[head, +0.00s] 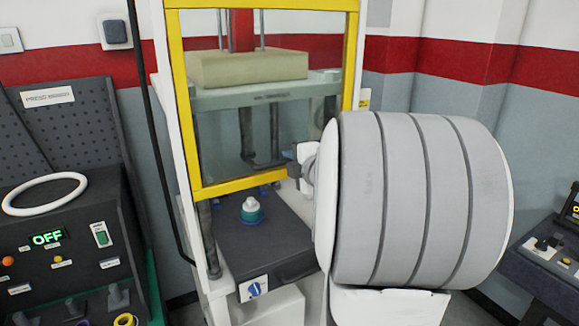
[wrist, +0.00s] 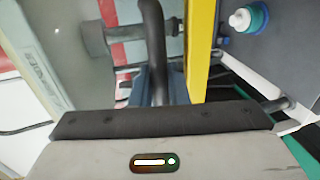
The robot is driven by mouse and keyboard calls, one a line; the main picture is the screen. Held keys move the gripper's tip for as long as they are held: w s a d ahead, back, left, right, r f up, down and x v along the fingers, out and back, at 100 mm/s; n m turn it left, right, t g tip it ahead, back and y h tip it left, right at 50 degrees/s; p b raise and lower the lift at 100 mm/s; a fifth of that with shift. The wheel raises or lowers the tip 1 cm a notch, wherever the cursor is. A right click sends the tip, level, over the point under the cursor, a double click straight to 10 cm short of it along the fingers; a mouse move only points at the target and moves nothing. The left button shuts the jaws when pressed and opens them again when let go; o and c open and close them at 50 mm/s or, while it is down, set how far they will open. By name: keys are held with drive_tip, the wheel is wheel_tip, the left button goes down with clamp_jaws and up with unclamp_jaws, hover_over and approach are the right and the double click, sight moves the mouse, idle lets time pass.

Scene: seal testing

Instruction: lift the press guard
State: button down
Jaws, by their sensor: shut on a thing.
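The press guard is a clear panel in a yellow frame (head: 255,178) on the front of the white press. Its lower edge stands above the dark press bed (head: 262,240), with an open gap below. My gripper (head: 301,168) is at the guard's lower right corner, shut on its dark handle. In the wrist view the grey handle bar (wrist: 152,40) runs down into my gripper (wrist: 158,98), beside the yellow frame (wrist: 200,45). The finger contact is partly hidden by the gripper body. A green and white piece (head: 251,210) stands upright on the bed; it also shows in the wrist view (wrist: 245,18).
Behind the panel is a beige block (head: 247,69) on a pale plate. A black control console (head: 65,245) with a lit OFF display and a white ring (head: 44,194) is at left. Another console (head: 550,255) is at right.

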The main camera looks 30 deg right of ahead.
drive_tip(key=shift+d+r, duration=0.1)
drive_tip(key=shift+r, duration=0.05)
drive_tip(key=c, duration=1.5)
unclamp_jaws()
drive_tip(key=shift+d, duration=0.2)
drive_tip(key=shift+c, duration=0.2)
drive_tip(key=shift+o, duration=0.2)
drive_tip(key=shift+a, duration=0.2)
drive_tip(key=b+v, duration=0.1)
drive_tip(key=v, duration=0.6)
drive_tip(key=shift+s, duration=0.45)
drive_tip(key=shift+w, duration=0.1)
